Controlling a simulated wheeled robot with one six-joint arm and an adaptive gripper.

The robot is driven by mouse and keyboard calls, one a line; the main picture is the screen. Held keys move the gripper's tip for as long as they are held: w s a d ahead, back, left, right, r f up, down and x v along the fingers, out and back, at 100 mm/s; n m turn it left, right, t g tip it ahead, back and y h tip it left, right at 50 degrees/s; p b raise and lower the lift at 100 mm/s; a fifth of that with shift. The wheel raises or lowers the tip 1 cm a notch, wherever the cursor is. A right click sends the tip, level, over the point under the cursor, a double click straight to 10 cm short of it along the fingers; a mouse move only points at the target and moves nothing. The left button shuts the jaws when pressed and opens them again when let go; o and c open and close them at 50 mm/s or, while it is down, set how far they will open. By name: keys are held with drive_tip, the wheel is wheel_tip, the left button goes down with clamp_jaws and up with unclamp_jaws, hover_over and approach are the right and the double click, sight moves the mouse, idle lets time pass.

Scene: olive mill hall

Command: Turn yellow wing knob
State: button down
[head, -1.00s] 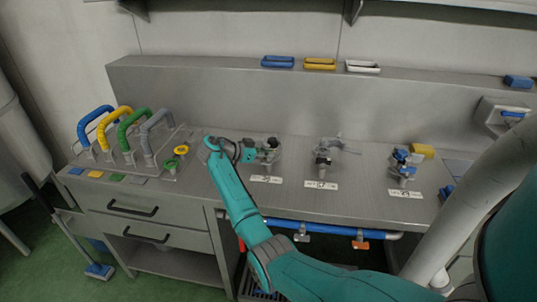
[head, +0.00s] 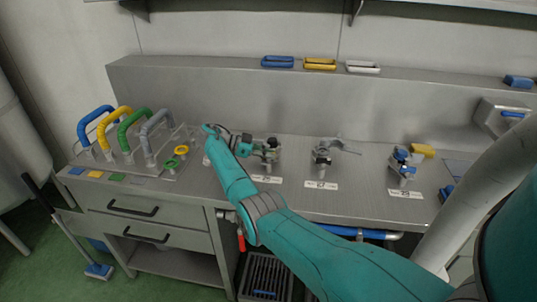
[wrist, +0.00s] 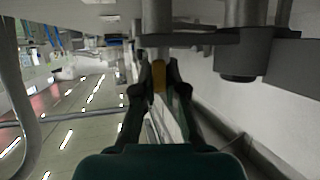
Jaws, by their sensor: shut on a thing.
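The yellow wing knob (wrist: 159,76) shows in the wrist view as a small yellow piece between my fingers, below a grey metal fitting. My gripper (wrist: 159,70) is shut on it, with one dark finger on each side. In the head view my gripper (head: 262,148) reaches sideways to the left valve fitting (head: 273,143) on the steel bench. The knob cannot be made out there, and my gripper hides part of the fitting.
Two more valve fittings, the middle one (head: 324,156) and the right one (head: 402,165), stand along the steel bench (head: 358,190). Several coloured hoses, including a yellow hose (head: 115,116), arch at the left. A yellow ring (head: 181,150) lies near them. A pale pipe (head: 470,190) crosses at the right.

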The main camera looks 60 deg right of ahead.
drive_tip(key=shift+f, duration=0.25)
drive_tip(key=c, duration=1.2)
unclamp_jaws()
drive_tip(key=shift+c, duration=0.2)
drive_tip(key=shift+r, duration=0.1)
drive_tip(key=shift+w+a+r, duration=0.2)
drive_tip(key=shift+w, duration=0.1)
drive_tip(key=v, duration=0.6)
drive_tip(key=shift+w+a, duration=0.15)
drive_tip(key=shift+w, duration=0.15)
